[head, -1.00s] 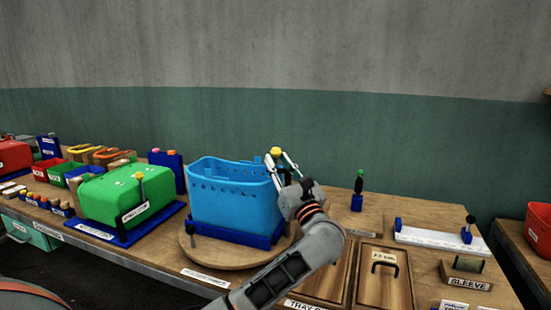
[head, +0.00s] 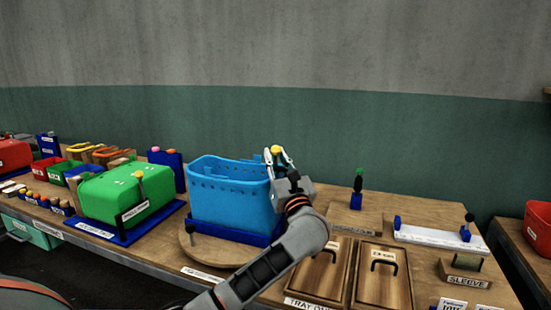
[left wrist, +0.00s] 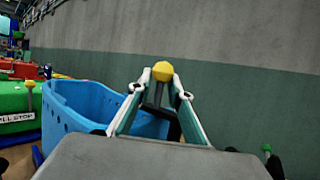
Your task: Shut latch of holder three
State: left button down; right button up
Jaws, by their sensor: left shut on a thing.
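A light blue basket (head: 228,205) stands in a dark blue holder base (head: 232,237) on a round wooden turntable (head: 215,255). A yellow knob (head: 276,150) on a dark stem is at the basket's far right side; it also shows in the left wrist view (left wrist: 162,71). My left gripper (head: 277,156) is shut on the yellow-knobbed lever, with its fingers on either side just under the knob. The lever's foot is hidden behind my gripper and the basket. A lever with a dark knob (head: 191,229) stands upright at the base's front left. I cannot read a holder number.
A green case (head: 125,197) on a blue base stands left of the turntable. Wooden lids with black handles (head: 383,265) lie to the right, near a green-knobbed post (head: 358,186) and a white bar (head: 432,237). The wall is behind.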

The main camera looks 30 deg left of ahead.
pick_arm(q)
jog(key=shift+w+a+m+t+h, duration=0.15)
jog(key=shift+m+t+h, duration=0.25)
jog(key=shift+t, duration=0.3)
jog(key=shift+r, duration=0.4)
dwell(0.3)
jog(key=c, duration=2.2)
grip_release()
jog(key=shift+d+r, duration=0.1)
jog(key=shift+d, duration=0.15)
jog(key=shift+f, duration=0.3)
jog(key=shift+d+f, duration=0.1)
jog(key=shift+f, duration=0.1)
jog(key=v, duration=1.1)
jog(key=shift+s+d, duration=0.2)
jog(key=shift+s, duration=0.15)
